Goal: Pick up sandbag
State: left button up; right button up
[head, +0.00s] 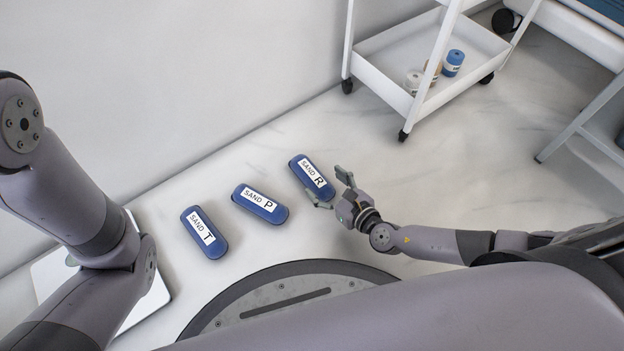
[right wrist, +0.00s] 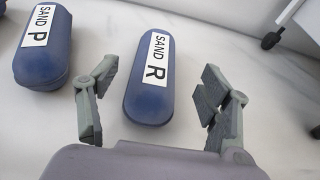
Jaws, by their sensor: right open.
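Three blue sandbags with white labels lie on the floor in a slanting row. The sandbag marked R (head: 311,177) is the farthest right, the sandbag marked P (head: 260,204) is in the middle, and the sandbag marked T (head: 204,232) is at the left. My right gripper (head: 333,188) is open at the near right end of the R sandbag. In the right wrist view the R sandbag (right wrist: 148,88) lies ahead between the spread fingers (right wrist: 155,95), with nothing held. The P sandbag (right wrist: 45,50) shows there at the left. My left gripper is out of view.
A white wheeled cart (head: 385,72) stands at the back with several rolls on its lower shelf. White furniture legs (head: 582,118) are at the upper right. A wall (head: 130,90) runs behind the sandbags. A white flat panel (head: 52,275) lies at the left. Open floor (head: 480,165) lies to the right.

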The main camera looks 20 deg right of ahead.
aim_at(314, 175)
jog(key=b+x, duration=0.3)
jog(key=x, duration=0.2)
jog(key=shift+s+a+f, duration=0.1)
jog(key=shift+a, duration=0.05)
grip_shut()
dwell(0.8)
jog(key=shift+r, duration=0.2)
